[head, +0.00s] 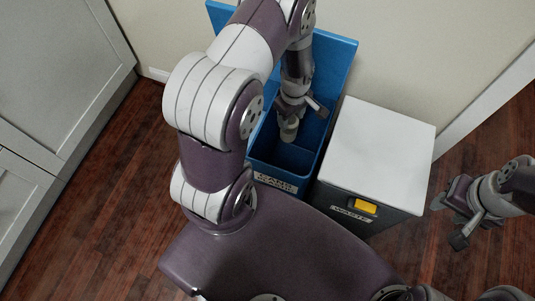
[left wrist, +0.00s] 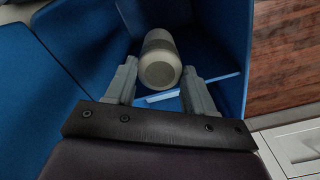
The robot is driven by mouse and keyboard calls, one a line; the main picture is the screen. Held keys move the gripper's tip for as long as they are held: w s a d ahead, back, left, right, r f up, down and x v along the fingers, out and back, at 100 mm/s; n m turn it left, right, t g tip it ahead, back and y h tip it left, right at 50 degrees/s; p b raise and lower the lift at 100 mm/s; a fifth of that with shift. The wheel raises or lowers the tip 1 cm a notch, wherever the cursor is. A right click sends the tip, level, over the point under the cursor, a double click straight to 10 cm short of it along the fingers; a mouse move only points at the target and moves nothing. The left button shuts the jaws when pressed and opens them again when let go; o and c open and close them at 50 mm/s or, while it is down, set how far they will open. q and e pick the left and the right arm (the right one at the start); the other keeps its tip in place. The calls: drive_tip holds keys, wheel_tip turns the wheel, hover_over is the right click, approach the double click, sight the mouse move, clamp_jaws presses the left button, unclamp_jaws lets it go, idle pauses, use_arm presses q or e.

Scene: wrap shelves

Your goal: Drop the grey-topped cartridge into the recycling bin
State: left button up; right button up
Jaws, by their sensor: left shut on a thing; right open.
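The grey-topped cartridge (head: 289,131) hangs from my left gripper (head: 297,107) in the head view, over the open inside of the blue recycling bin (head: 336,72). In the left wrist view the pale grey cartridge (left wrist: 158,44) lies between the two fingers of my left gripper (left wrist: 158,88), its round darker grey end facing the camera. The gripper is shut on it. Blue bin walls (left wrist: 208,25) surround it there. My right gripper (head: 457,220) is open and empty over the floor at the right. My left arm hides part of the bin's left side.
A waste bin (head: 380,145) with a white lid, dark body and yellow tab stands against the right of the blue bin. The blue bin has a divider inside and a front label. Grey cabinets (head: 55,70) stand at the left. Dark wood floor (head: 110,190) is clear between.

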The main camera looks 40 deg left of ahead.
use_arm(q)
drive_tip(key=shift+r, duration=0.1)
drive_tip(key=o, duration=1.5)
drive_tip(key=shift+r+p, duration=2.45)
drive_tip(key=shift+r, duration=3.85)
